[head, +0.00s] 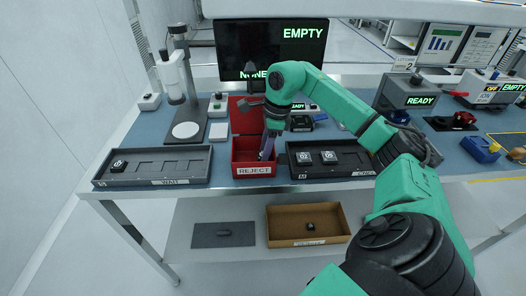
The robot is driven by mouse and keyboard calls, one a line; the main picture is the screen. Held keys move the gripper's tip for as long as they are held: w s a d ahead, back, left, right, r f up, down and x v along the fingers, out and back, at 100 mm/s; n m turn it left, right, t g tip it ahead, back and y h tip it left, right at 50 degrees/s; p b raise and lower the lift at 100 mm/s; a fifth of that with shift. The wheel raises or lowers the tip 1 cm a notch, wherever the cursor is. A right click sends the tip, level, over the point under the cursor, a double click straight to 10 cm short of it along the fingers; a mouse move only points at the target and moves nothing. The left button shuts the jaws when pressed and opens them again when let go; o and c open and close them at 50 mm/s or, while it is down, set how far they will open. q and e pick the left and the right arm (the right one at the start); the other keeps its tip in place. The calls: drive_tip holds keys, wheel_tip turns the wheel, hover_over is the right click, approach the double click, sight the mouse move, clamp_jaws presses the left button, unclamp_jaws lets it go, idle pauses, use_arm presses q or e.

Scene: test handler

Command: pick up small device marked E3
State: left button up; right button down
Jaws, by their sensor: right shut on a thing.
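My right gripper (263,155) reaches down at the red bin marked REJECT (253,170), its fingertips low at the bin's opening. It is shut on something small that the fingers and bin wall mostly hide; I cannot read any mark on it. Small black devices with white marks stand elsewhere: one (119,162) in the left tray, and two, looking like 02 (303,158) and 05 (328,157), in the right tray. I cannot make out E3 on any of them. My left gripper is not in view.
The black left tray (160,181) and black right tray (345,173) flank the bin, whose red lid (240,112) stands up behind. A microscope-like stand (184,85) and a monitor (260,45) are behind. Below, a brown box (290,240) holds a dark device.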

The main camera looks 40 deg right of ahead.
sight(261, 155)
drive_tip(key=shift+r+p, duration=1.3)
drive_tip(key=shift+r, duration=0.4)
drive_tip(key=shift+r, duration=0.1)
